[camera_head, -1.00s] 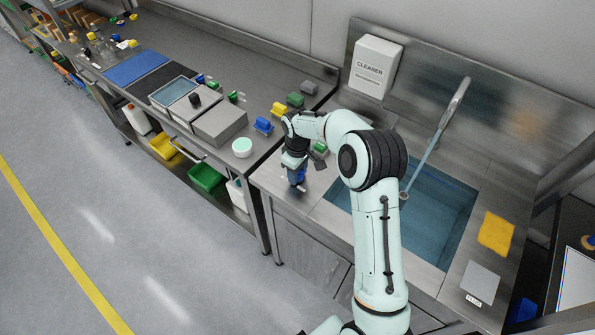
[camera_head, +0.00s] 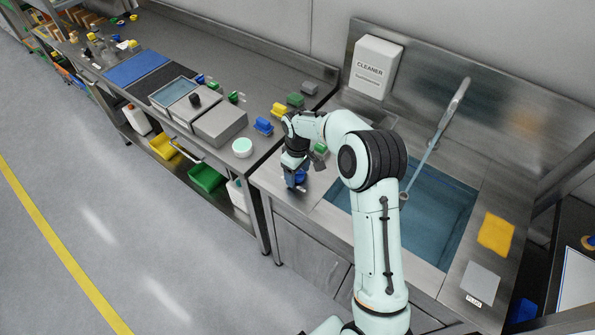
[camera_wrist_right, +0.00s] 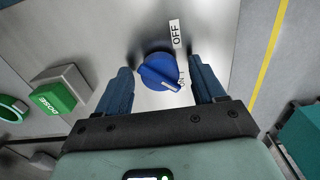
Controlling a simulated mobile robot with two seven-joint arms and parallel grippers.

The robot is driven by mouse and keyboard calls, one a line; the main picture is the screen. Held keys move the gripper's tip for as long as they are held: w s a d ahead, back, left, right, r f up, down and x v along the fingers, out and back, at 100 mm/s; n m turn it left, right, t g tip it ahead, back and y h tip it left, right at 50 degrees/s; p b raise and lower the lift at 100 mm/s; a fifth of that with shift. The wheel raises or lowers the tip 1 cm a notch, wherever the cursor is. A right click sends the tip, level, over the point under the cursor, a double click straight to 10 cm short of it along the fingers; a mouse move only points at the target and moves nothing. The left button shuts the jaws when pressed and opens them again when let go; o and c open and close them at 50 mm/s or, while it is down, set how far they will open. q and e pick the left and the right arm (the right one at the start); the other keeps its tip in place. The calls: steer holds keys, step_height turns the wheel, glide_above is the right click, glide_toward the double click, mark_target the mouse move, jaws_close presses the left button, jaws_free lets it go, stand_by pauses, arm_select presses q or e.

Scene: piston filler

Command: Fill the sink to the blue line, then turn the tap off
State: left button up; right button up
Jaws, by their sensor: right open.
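The sink (camera_head: 455,225) holds blue-tinted water. A pale blue stream (camera_head: 423,163) runs from the tap spout (camera_head: 455,102) down into it. I cannot make out the blue line; my right arm hides part of the basin. A round blue tap knob (camera_wrist_right: 158,71) shows in the right wrist view, its white mark turned toward the partly hidden ON label, away from the OFF label (camera_wrist_right: 175,33). My right gripper (camera_head: 298,184) is open at the knob left of the sink, its blue fingers on either side with gaps. My left gripper is not in view.
A green DOSE button (camera_wrist_right: 58,97) stands left of the knob in the wrist view. A cleaner box (camera_head: 374,67) is on the back wall. A yellow cloth (camera_head: 496,232) lies right of the sink. A white bowl (camera_head: 242,147) sits on the left counter.

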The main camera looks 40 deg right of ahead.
mark_target(298, 174)
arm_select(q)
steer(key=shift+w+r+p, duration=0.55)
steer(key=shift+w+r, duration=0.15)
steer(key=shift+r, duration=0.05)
arm_select(e)
step_height(298, 174, up, 13)
steer(key=shift+r, duration=0.2)
